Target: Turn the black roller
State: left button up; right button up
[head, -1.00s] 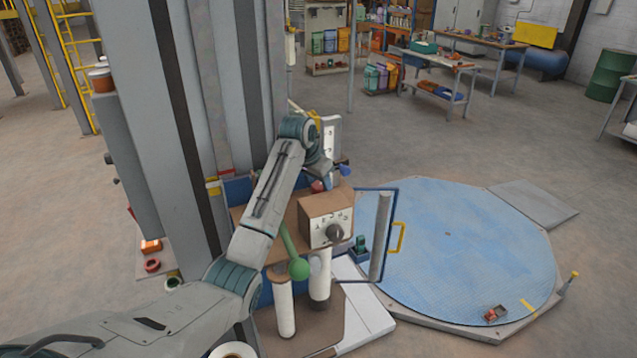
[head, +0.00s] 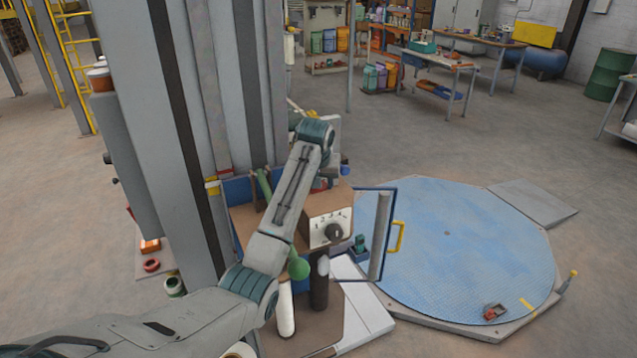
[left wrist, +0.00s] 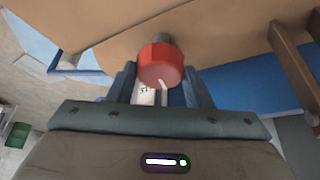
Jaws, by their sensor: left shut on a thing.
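The black roller (head: 319,285) stands upright below the white dial box, to the right of a white roller (head: 285,308). Its upper part shows a pale patch. My left arm reaches across the panel from the left. In the left wrist view my left gripper (left wrist: 160,82) has its blue fingers on either side of a red knob (left wrist: 161,63) with a white mark, and is shut on it. In the head view the fingers are mostly hidden behind the arm. My right gripper is not in view.
A white box (head: 328,213) with a black dial (head: 333,233) sits beside my arm. A lever with a green ball (head: 298,269) passes under the arm. A blue frame with a yellow handle (head: 398,237) and a blue round platform (head: 460,250) lie to the right.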

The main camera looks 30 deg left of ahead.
pick_arm(q)
jog(key=shift+r+n, duration=0.1)
jog(key=shift+n, duration=0.5)
jog(key=o, duration=1)
